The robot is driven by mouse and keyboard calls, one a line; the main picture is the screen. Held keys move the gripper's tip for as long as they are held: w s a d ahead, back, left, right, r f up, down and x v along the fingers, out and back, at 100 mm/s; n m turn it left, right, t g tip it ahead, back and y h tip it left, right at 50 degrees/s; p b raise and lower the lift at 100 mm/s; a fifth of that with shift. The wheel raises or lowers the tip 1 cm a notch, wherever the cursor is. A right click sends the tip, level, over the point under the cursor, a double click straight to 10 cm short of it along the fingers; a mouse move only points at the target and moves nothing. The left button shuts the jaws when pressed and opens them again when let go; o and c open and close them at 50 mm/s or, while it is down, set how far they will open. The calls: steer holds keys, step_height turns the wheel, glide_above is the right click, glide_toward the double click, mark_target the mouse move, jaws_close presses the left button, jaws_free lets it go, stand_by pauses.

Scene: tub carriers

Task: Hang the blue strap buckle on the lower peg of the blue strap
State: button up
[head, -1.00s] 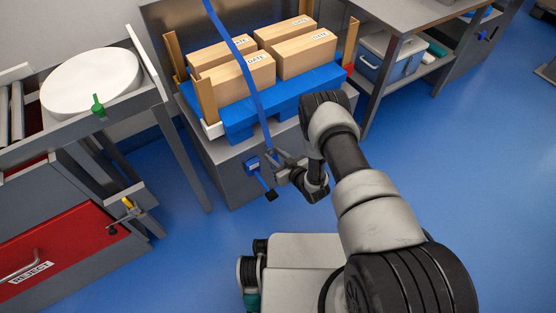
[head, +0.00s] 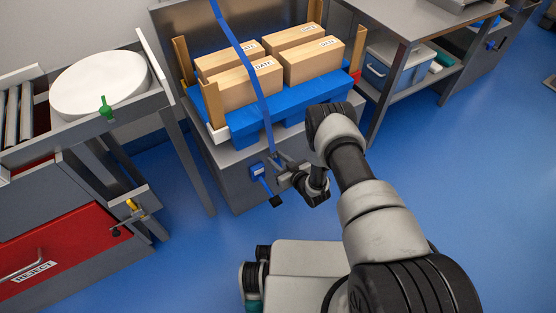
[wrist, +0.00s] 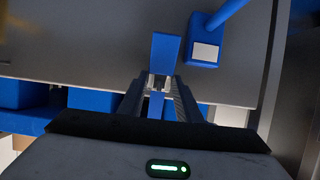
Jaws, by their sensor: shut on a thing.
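The blue strap (head: 240,52) runs down from the top over the boxes and the blue pallet to my gripper (head: 279,163) at the front of the grey stand. In the wrist view my gripper (wrist: 158,86) is shut on the strap's end, and a blue strap piece (wrist: 165,52) shows beyond the fingertips. The buckle is mostly hidden between the fingers. A blue block with a pale label (head: 257,170) is on the stand front, with a blue lever ending in a black tip (head: 275,201); the block also shows in the wrist view (wrist: 205,48). I cannot make out the lower peg.
Several cartons (head: 315,60) sit on the blue pallet (head: 245,122) between brown corner posts. A grey table (head: 400,22) with a blue cooler (head: 392,70) stands right. A red reject bin (head: 70,235) stands left. Blue floor is open at right.

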steer(key=o, duration=1.2)
steer(key=shift+c, duration=0.2)
steer(key=shift+s, duration=0.1)
steer(key=p+v, duration=0.5)
steer(key=v, duration=1.2)
steer(key=shift+s+d, duration=0.1)
